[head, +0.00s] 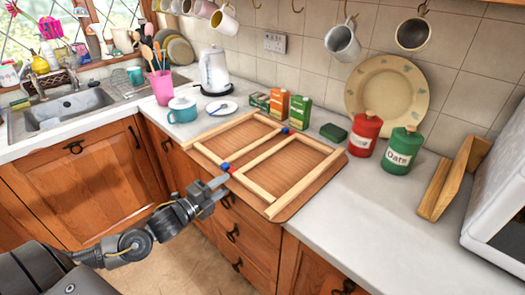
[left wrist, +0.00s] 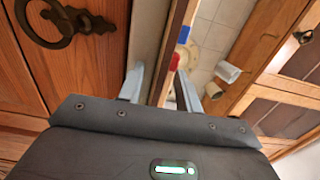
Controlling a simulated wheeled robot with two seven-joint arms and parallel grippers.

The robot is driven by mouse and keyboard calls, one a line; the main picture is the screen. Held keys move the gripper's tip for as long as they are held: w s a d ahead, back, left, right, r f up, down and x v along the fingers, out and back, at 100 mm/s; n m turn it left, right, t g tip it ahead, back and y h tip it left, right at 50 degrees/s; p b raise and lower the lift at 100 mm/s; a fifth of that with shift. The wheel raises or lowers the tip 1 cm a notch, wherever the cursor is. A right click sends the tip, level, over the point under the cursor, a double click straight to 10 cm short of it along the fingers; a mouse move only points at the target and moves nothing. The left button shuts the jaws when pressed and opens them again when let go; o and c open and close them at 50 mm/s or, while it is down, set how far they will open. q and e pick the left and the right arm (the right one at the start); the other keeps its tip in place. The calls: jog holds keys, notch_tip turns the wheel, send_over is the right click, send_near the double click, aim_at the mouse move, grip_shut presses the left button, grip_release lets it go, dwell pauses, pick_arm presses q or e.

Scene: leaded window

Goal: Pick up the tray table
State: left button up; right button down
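The tray table (head: 207,156) lies on the counter as a flat brown wooden board with pale wooden leg frames folded on top. Blue fittings show at its near and far long edges. My left gripper (head: 221,187) is at the near long edge, by the blue and red fitting. In the left wrist view the two fingers (left wrist: 163,88) are spread apart, with the thin wooden edge of the tray table (left wrist: 178,45) showing between and beyond them. I cannot tell whether they touch it. My right gripper is in neither view.
Behind the tray table stand small boxes (head: 299,112), a red canister (head: 364,134) and a green Oats canister (head: 401,150). A teal pot (head: 182,110) and saucer (head: 221,109) are at its left. The counter front (head: 352,215) at right is clear. Drawers with handles lie below.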

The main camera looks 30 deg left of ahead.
pick_arm(q)
jog(key=shift+w+d, duration=0.1)
jog(key=shift+w, duration=0.2)
grip_shut()
jog(key=shift+r, duration=0.25)
jog(key=shift+r, duration=0.1)
